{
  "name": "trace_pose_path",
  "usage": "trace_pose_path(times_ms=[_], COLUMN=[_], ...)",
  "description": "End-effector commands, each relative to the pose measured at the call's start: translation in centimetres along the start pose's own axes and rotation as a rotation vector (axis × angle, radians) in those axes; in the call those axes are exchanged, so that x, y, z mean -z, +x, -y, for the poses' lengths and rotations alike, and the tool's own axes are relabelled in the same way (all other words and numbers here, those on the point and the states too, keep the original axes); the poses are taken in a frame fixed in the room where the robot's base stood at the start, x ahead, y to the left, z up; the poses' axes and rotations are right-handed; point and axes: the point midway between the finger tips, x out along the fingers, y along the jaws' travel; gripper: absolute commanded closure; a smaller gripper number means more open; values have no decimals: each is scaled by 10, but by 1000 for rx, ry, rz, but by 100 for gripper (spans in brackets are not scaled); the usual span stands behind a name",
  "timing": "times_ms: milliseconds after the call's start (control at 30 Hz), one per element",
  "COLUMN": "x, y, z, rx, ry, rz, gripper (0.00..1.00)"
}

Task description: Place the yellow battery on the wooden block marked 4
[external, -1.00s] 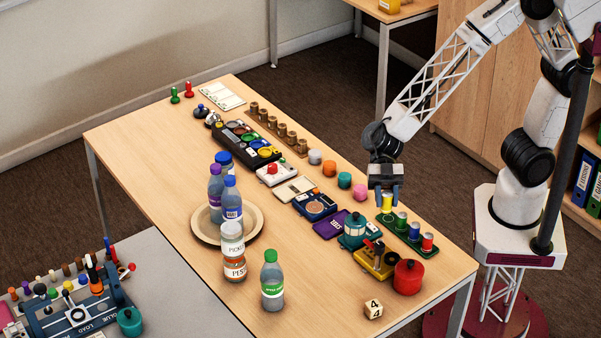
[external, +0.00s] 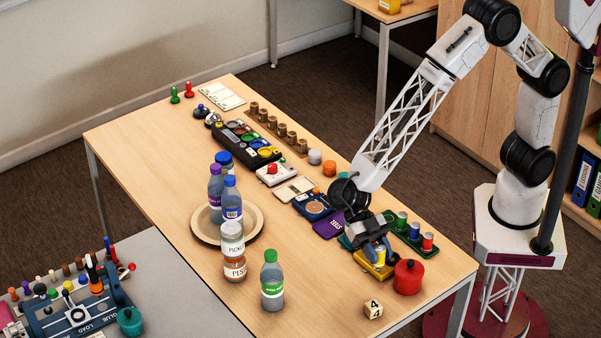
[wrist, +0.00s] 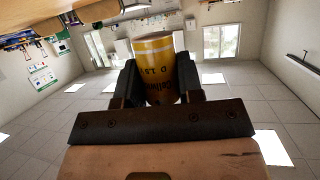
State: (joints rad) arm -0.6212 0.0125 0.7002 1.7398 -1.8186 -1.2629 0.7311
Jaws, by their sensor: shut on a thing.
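The yellow battery (wrist: 160,75) is between my gripper's fingers (wrist: 158,85) in the wrist view, with dark print on its side. My gripper (external: 379,252) is shut on it. In the external view my gripper is low over the yellow device, and the battery is hard to tell apart from it. The wooden block marked 4 (external: 373,309) is a small pale cube near the table's front edge, in front of and apart from my gripper. Its top looks bare.
A yellow device (external: 372,270) lies under my gripper, and a red pot (external: 408,278) stands just right of it. A green battery rack (external: 412,240) holds several batteries behind. A green-capped bottle (external: 272,285) stands left of the block, with bare table between.

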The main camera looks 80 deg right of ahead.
Motion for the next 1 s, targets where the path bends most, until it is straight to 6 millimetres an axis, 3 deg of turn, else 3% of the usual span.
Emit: trace_pose_path(times_ms=[67, 200, 400, 833, 1000], x=[-1, -24, -44, -48, -60], y=[7, 17, 25, 26, 31], z=[-4, -3, -4, -4, -3], rx=[19, 21, 18, 18, 19], ry=[-8, -6, -8, -8, -7], rz=[0, 0, 0, 0, 0], gripper=[92, 92, 92, 92, 92])
